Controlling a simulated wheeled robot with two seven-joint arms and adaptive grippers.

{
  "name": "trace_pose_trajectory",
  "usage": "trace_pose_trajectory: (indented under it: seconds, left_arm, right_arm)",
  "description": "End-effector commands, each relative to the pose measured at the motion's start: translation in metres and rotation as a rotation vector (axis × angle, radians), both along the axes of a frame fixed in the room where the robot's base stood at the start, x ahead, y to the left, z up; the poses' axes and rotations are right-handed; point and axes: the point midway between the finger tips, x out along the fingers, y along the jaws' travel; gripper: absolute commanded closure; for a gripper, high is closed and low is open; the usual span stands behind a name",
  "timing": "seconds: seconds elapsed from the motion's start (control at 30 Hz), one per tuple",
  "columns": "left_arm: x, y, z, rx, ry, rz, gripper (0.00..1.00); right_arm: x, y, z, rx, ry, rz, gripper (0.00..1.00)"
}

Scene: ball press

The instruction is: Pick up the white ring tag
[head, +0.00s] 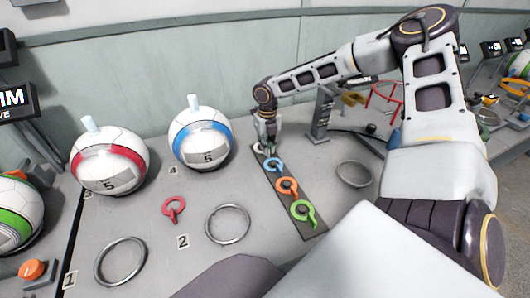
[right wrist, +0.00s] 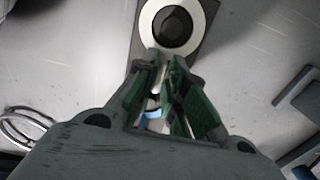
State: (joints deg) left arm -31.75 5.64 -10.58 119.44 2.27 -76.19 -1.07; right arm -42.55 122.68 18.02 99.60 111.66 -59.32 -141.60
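The white ring tag (right wrist: 148,22) lies at the far end of the dark strip (right wrist: 205,48), its ring around a dark disc. In the head view only a little of the white ring tag (head: 258,149) shows beside my gripper. My right gripper (head: 268,150) points down over that end of the strip. In the right wrist view its green fingertips (right wrist: 165,58) are close together at the ring's near edge. A narrow gap shows between them, but I cannot tell whether they grip the tag's tab. My left gripper is out of view.
Blue (head: 273,165), orange (head: 287,187) and green (head: 303,211) ring tags lie along the strip. A red tag (head: 174,208) and metal rings (head: 228,224) lie on the table. A grey post (head: 321,113) stands right of the gripper.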

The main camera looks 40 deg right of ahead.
Motion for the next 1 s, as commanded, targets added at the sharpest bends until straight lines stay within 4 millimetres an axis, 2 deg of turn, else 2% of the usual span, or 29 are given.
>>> trace_pose_trajectory:
  seconds: [0.2,0.67,0.77,1.0]
  left_arm:
    - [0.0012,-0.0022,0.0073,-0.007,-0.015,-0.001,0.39]
    - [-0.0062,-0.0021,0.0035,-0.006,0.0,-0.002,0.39]
    - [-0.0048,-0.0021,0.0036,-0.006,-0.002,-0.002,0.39]
    - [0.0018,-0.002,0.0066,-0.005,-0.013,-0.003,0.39]
  right_arm:
    - [0.0,0.0002,-0.0155,0.003,0.001,0.0,0.88]
    - [0.0001,0.0003,-0.0154,0.003,0.001,0.0,0.88]
    - [0.0001,0.0003,-0.0154,0.003,0.001,0.0,0.99]
    - [0.0001,0.0003,-0.0153,0.003,0.001,0.0,1.0]
